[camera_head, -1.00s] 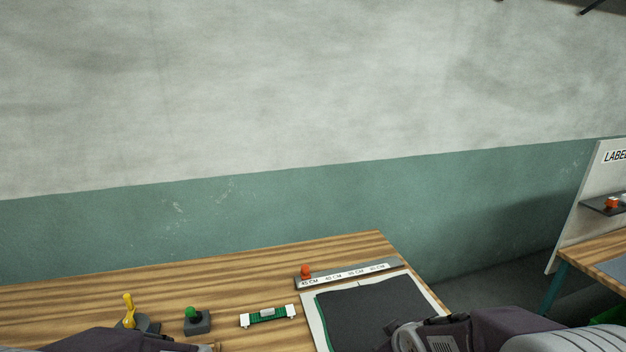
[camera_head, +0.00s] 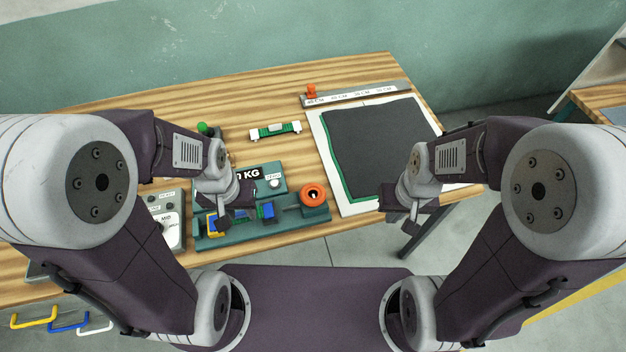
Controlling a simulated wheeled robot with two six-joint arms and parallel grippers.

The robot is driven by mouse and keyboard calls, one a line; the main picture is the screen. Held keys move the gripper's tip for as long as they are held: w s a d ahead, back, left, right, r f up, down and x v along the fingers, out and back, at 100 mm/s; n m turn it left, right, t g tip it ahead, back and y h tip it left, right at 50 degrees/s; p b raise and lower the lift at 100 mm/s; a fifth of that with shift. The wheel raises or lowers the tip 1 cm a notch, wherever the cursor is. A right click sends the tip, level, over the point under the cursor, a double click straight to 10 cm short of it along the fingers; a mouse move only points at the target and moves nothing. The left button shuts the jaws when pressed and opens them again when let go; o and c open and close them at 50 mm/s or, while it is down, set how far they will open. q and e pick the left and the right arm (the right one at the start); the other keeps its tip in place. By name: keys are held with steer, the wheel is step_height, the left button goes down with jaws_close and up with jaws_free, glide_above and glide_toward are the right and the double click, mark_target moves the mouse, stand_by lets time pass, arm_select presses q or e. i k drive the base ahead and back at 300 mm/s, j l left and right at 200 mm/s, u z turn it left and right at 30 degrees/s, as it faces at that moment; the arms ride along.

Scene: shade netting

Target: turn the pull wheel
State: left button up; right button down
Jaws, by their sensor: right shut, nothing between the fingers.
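My right gripper (camera_head: 408,226) is shut and empty by the table's right edge, well right of the wheel.
A white board with a dark sheet (camera_head: 375,145) lies at the right. Behind are a green-and-white part (camera_head: 275,131) and a ruler bar with an orange stop (camera_head: 360,94).

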mark_target(312, 194)
steer(key=u, duration=0.8)
steer(key=l+u, duration=0.25)
steer(key=u, duration=0.15)
steer(key=l+u, duration=0.4)
steer(key=i+j, duration=0.05)
